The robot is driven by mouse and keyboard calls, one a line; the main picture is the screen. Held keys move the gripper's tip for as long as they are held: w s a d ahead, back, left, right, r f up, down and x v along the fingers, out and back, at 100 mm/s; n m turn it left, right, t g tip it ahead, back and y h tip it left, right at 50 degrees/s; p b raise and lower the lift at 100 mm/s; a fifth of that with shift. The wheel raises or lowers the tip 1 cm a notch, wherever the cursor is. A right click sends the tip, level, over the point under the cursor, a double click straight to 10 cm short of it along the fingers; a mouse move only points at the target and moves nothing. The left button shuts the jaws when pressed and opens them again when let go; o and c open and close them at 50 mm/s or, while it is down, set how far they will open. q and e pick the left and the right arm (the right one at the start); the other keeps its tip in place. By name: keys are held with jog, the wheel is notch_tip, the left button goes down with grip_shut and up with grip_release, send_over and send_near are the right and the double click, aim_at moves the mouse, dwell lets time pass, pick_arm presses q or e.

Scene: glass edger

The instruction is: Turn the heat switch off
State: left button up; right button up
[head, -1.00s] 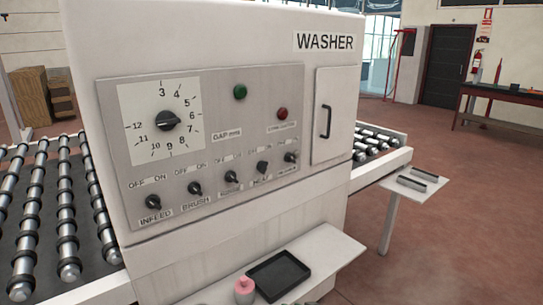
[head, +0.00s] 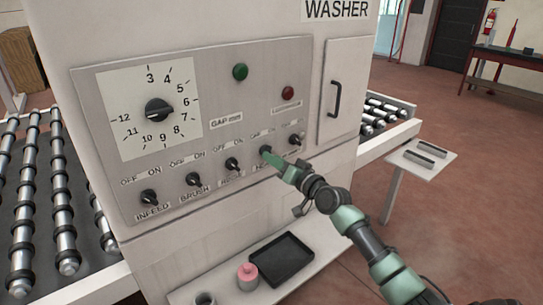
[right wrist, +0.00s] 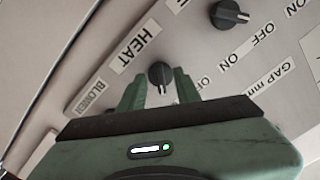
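The heat switch (head: 265,149) is a small black rotary knob in the lower row of the washer's panel, fourth from the left. In the right wrist view the heat switch (right wrist: 160,73) sits beside its HEAT label (right wrist: 138,45), and the OFF and ON marks are partly hidden by my gripper. My right gripper (head: 271,156) reaches to it with green fingers. In the right wrist view its fingers (right wrist: 160,88) are apart, one on each side of the knob, with gaps visible. Whether they touch it I cannot tell. My left gripper is out of view.
The rinse knob (head: 232,164) and blower knob (head: 295,140) flank the heat switch closely. A large gap dial (head: 158,110), a green button (head: 240,72) and a red button (head: 288,93) are above.

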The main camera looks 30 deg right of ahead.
jog(key=shift+w+a, duration=0.1)
jog(key=shift+w, duration=0.7)
grip_shut()
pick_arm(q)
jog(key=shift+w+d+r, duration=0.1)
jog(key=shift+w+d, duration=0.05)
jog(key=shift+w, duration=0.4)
pick_arm(e)
jog(key=shift+f, duration=0.1)
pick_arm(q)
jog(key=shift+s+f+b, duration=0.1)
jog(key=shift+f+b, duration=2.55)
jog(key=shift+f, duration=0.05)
pick_arm(e)
jog(key=shift+d+n, duration=0.15)
jog(key=shift+n, duration=2.2)
jog(key=shift+d+n, duration=0.15)
jog(key=shift+n, duration=2.15)
jog(key=shift+d+n, duration=0.15)
jog(key=shift+n, duration=2.2)
